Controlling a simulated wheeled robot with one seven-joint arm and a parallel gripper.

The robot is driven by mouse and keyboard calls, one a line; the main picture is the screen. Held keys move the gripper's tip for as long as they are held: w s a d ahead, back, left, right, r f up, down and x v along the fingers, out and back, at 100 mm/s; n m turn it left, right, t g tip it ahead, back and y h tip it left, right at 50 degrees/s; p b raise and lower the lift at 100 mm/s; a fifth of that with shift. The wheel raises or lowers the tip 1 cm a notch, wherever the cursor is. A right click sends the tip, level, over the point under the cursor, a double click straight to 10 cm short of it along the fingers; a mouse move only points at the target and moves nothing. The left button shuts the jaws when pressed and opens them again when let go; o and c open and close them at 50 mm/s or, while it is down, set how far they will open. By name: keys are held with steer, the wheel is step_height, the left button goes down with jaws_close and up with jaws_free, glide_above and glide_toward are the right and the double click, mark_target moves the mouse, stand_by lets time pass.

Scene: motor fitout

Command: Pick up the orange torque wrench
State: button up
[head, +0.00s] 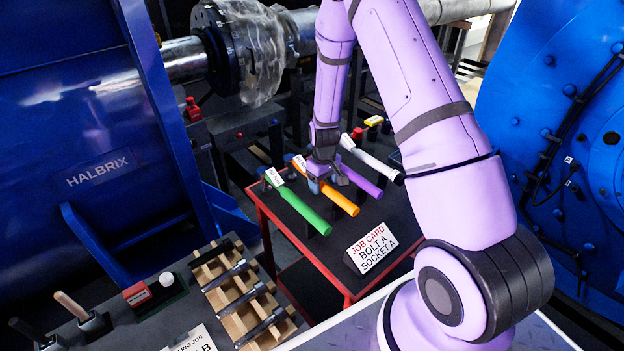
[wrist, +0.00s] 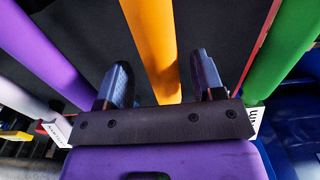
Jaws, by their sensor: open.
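The orange torque wrench (head: 338,198) lies on the dark top of a red cart, between a green wrench (head: 300,209) and a purple wrench (head: 360,181). My gripper (head: 327,178) is over the orange wrench near its tagged end. In the wrist view, my gripper (wrist: 161,85) has its two blue fingers apart, with the orange wrench (wrist: 153,45) running between them. The fingers do not appear to press on it. The purple wrench (wrist: 40,45) is left of the fingers and the green wrench (wrist: 290,45) is right. My gripper bracket hides part of the orange wrench.
A white-handled wrench (head: 370,159) lies beyond the purple one. A job card (head: 371,247) stands at the front of the red cart (head: 262,222). A wooden rack (head: 243,292) of dark tools is at lower left. Large blue machines flank the cart.

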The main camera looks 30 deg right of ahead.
steer(key=shift+a+f, duration=0.15)
steer(key=shift+f, duration=1.7)
steer(key=shift+c, duration=0.4)
jaws_close()
steer(key=shift+r, duration=0.1)
